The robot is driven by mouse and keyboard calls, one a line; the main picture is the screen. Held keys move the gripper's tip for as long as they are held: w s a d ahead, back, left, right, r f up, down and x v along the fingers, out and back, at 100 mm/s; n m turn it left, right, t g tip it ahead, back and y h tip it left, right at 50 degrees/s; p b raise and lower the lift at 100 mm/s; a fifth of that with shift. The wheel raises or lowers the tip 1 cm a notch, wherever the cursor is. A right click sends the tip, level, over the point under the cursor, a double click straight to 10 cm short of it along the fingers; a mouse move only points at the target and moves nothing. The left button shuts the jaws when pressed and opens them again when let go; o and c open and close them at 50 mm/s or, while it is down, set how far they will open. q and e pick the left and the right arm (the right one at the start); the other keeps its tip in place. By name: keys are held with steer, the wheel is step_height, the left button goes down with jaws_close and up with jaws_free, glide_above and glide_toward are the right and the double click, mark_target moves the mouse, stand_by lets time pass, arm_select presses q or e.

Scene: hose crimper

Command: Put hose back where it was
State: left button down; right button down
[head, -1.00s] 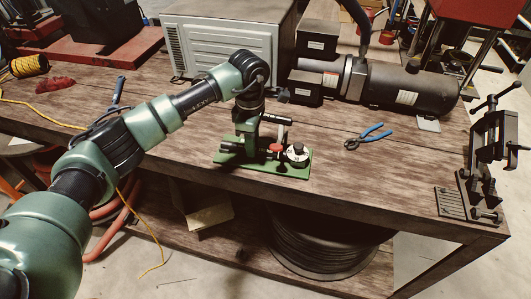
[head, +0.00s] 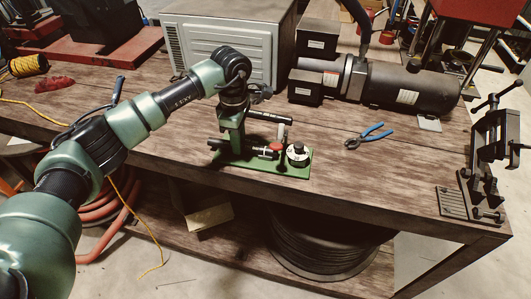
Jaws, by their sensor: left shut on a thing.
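A short black rod with a pale end, which looks like the hose (head: 272,116), lies level above the base. My left gripper (head: 238,113) points down at the rod's left end and is shut on it, as far as I can tell. The grip itself is small and partly hidden. My right gripper is not in view.
Blue-handled pliers (head: 370,135) lie right of the crimper. A black vise-like tool (head: 485,180) stands at the bench's right end. A large grey box (head: 235,50) and a dark motor (head: 410,88) stand behind. The wooden bench top (head: 370,180) in front of the pliers is clear.

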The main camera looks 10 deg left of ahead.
arm_select(q)
steer(key=shift+a, duration=0.35)
steer(key=shift+r+p, duration=1.7)
steer(key=shift+r, duration=1.85)
